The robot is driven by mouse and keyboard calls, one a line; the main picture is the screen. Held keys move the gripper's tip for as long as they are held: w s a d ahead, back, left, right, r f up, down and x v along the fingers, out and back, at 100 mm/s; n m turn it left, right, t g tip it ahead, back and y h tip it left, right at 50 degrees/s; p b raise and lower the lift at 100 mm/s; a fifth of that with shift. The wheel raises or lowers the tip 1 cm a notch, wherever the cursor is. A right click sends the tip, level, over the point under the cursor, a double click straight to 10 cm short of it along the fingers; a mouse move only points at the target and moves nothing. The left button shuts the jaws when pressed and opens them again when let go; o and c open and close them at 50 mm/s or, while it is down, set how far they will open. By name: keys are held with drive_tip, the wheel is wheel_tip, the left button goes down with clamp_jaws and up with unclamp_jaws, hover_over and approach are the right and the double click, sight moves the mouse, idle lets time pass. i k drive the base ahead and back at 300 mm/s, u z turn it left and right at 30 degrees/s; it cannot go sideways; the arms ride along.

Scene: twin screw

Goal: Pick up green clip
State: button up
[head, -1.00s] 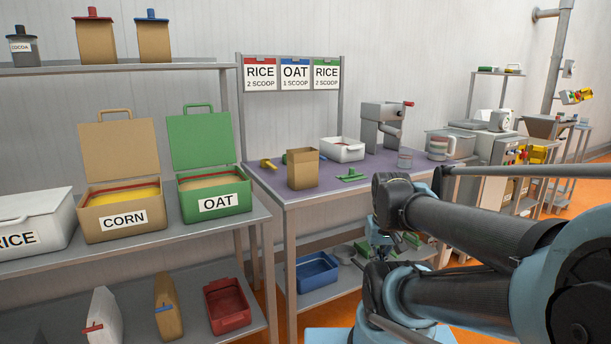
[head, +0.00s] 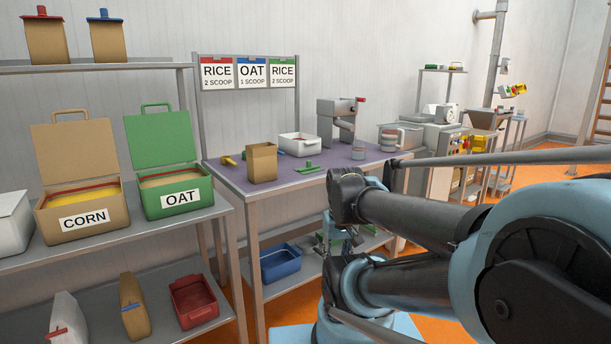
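A green clip-like piece (head: 308,168) lies flat on the purple top of the work table (head: 285,184), right of an open brown paper bag (head: 262,163). My gripper (head: 326,244) hangs low in front of the table, near the lower shelf. It is small, dark and partly covered by my arm links. I cannot tell whether its fingers are open or shut. It is well below the green piece and apart from it.
A white bin (head: 299,144), a yellow scoop (head: 227,161) and a grey crank machine (head: 340,118) stand on the table. A blue tray (head: 281,263) sits on the lower shelf. Corn (head: 82,205) and oat (head: 175,185) boxes stand at left. Orange floor is open at right.

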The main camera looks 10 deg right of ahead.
sight(309, 168)
drive_tip(key=k, duration=0.8)
drive_tip(key=z, duration=1.35)
drive_tip(key=i, duration=2.15)
drive_tip(key=u, duration=1.75)
